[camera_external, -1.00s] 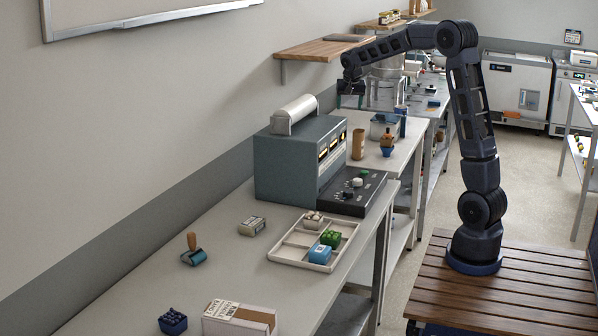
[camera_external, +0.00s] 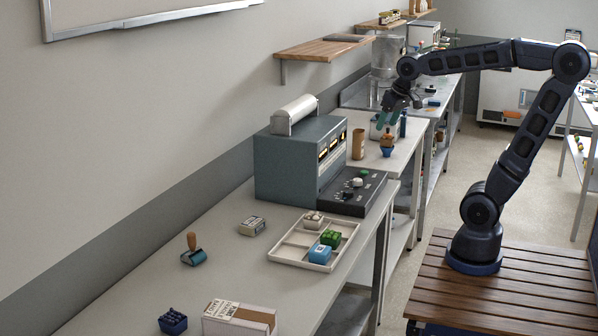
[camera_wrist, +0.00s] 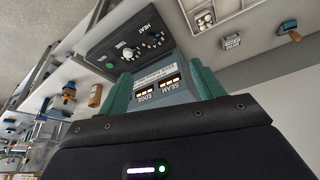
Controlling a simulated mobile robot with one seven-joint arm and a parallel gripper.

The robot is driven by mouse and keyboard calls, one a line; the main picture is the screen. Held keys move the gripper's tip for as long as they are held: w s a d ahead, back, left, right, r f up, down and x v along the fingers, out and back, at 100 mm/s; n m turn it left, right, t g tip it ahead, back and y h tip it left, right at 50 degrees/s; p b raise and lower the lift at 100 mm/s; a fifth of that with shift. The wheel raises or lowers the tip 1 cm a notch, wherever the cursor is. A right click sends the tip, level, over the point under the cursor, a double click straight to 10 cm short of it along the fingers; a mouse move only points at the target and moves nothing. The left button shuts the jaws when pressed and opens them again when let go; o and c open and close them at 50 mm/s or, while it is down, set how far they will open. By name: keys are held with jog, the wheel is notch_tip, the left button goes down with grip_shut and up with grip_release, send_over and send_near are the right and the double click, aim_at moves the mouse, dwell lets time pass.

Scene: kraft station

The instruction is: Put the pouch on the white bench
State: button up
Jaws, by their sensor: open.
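A small brown upright item (camera_external: 358,143), which looks like a kraft pouch, stands on a pale bench (camera_external: 385,171) just past the grey sealing machine. It also shows in the wrist view (camera_wrist: 95,95). My gripper (camera_external: 388,110) is open and empty, in the air above and right of the brown item in the external view. In the wrist view its two green fingers (camera_wrist: 160,88) stand apart with the machine's front between them in the background. Another long pale bench (camera_external: 215,285) fills the foreground. I cannot tell which is the white bench.
The grey machine (camera_external: 285,165) with a black control panel (camera_external: 352,192) stands on the near bench. A divided tray (camera_external: 290,252), stamps and a white box (camera_external: 240,318) lie nearer.

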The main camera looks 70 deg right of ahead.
jog(key=s+a+f+n, duration=0.2)
jog(key=s+a, duration=0.1)
jog(key=s, duration=0.2)
jog(key=s+a+f+n+y, duration=0.1)
jog(key=s+a+f, duration=0.2)
jog(key=s, duration=0.3)
jog(key=shift+a+n+t, duration=0.3)
jog(key=shift+n, duration=0.1)
